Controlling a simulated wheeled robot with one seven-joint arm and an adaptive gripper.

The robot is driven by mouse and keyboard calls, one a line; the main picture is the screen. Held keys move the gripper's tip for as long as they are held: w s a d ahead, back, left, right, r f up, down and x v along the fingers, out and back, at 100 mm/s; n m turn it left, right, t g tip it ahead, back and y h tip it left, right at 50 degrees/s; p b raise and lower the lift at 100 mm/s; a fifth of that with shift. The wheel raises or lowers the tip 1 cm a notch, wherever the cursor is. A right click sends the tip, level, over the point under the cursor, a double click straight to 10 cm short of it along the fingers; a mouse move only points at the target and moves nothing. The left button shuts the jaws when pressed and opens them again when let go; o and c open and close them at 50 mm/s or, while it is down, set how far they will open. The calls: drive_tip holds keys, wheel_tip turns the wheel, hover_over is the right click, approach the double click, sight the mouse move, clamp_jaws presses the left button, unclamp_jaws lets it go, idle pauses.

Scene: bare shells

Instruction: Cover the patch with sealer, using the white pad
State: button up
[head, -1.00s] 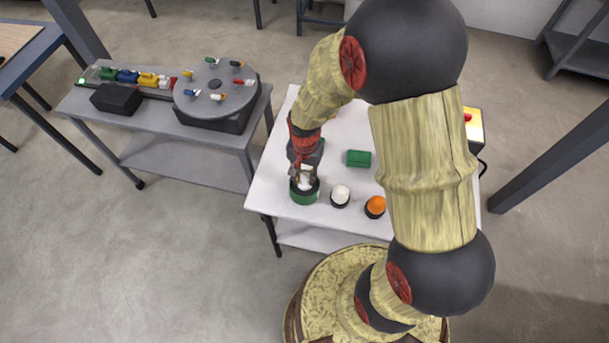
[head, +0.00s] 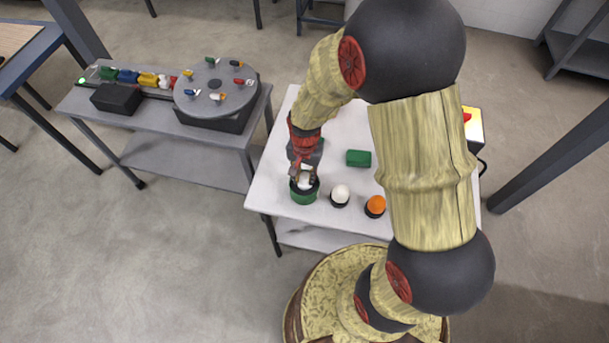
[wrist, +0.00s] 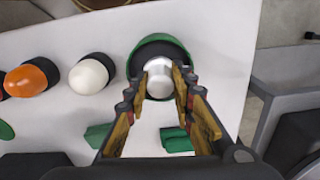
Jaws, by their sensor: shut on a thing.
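My gripper (wrist: 168,84) points down at the left front of the white table, its fingers closed on a pale white-silver round piece (wrist: 159,77). That piece stands in a dark pot with a green rim (wrist: 138,56); in the head view the green pot (head: 304,196) is below my gripper (head: 304,179). I cannot tell whether the held piece is the white pad. A white dome on a black base (head: 340,193) stands just right of the pot. I cannot make out the patch for sure.
An orange dome on a black base (head: 375,205) stands right of the white one. A green block (head: 358,158) lies farther back on the white table (head: 270,184). A separate grey table (head: 72,103) at left holds a turntable (head: 214,84) and a black box (head: 116,98).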

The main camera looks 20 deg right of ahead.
sight(305, 177)
drive_tip(key=shift+r+p, duration=2.75)
drive_tip(key=shift+r, duration=0.8)
drive_tip(key=shift+f, duration=0.1)
drive_tip(key=shift+n, duration=0.5)
drive_tip(key=w+f+n+b, duration=0.2)
drive_tip(key=w, duration=0.1)
drive_tip(key=w+f+n+b, duration=0.2)
drive_tip(key=w+f+b, duration=0.1)
drive_tip(key=w, duration=0.1)
drive_tip(key=w+f+n+b, duration=0.2)
drive_tip(key=w+f+n, duration=0.1)
drive_tip(key=shift+w+f+b, duration=0.15)
drive_tip(key=shift+w+b, duration=0.15)
drive_tip(key=shift+w, duration=0.1)
